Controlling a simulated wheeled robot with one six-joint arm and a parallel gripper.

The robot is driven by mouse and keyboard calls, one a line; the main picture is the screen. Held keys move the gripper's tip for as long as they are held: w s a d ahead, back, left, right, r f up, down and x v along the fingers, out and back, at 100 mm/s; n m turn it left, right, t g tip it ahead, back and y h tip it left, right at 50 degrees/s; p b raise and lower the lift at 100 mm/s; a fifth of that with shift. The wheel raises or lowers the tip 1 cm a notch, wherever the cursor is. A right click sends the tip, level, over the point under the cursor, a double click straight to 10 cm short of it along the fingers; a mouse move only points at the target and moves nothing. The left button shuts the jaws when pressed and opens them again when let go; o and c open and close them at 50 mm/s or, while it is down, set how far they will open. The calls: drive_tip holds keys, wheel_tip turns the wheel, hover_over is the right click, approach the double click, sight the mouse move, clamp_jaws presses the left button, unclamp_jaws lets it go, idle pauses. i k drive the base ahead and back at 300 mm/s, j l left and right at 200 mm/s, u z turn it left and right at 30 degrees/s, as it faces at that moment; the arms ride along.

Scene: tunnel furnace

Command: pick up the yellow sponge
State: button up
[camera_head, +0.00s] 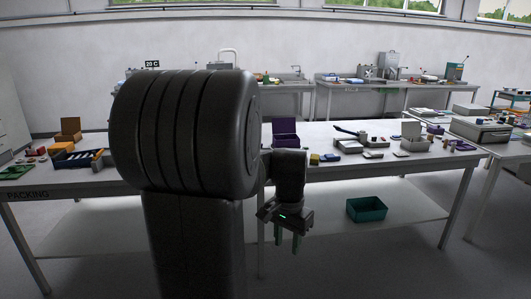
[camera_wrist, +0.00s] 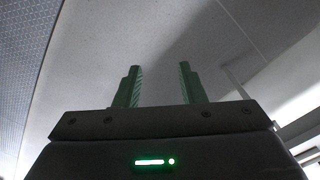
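A small yellow block (camera_head: 314,159), which looks like the sponge, lies on the white packing table near its front edge, beside a blue item (camera_head: 330,158). My gripper (camera_head: 286,247) hangs in front of the table, below the tabletop level in the picture and to the lower left of the yellow block. In the wrist view its two green fingers (camera_wrist: 159,70) stand apart with nothing between them. The yellow block does not show in the wrist view, which shows plain grey surfaces.
My arm hides the table's middle left. A purple box (camera_head: 285,131) stands behind the gripper. A grey box (camera_head: 411,134) and small items stand to the right. A teal bin (camera_head: 366,209) sits on the lower shelf (camera_head: 415,200). The floor in front is clear.

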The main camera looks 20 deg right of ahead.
sight(314, 158)
drive_tip(key=i+l+u, duration=0.2)
drive_tip(key=i+l, duration=0.2)
drive_tip(key=l, duration=0.25)
drive_tip(key=i+l+u, duration=0.15)
drive_tip(key=l, duration=0.15)
drive_tip(key=i+l+u, duration=0.1)
drive_tip(key=l, duration=0.25)
drive_tip(key=i+l+u, duration=0.1)
drive_tip(key=l, duration=0.25)
drive_tip(key=i+l+u, duration=0.1)
drive_tip(key=i+l, duration=0.15)
drive_tip(key=l, duration=0.15)
drive_tip(key=i+l+u, duration=0.1)
drive_tip(key=l, duration=0.3)
drive_tip(key=i+l, duration=0.15)
drive_tip(key=l, duration=0.3)
drive_tip(key=i+l, duration=0.1)
drive_tip(key=l, duration=0.3)
drive_tip(key=i+l, duration=0.15)
drive_tip(key=l, duration=0.3)
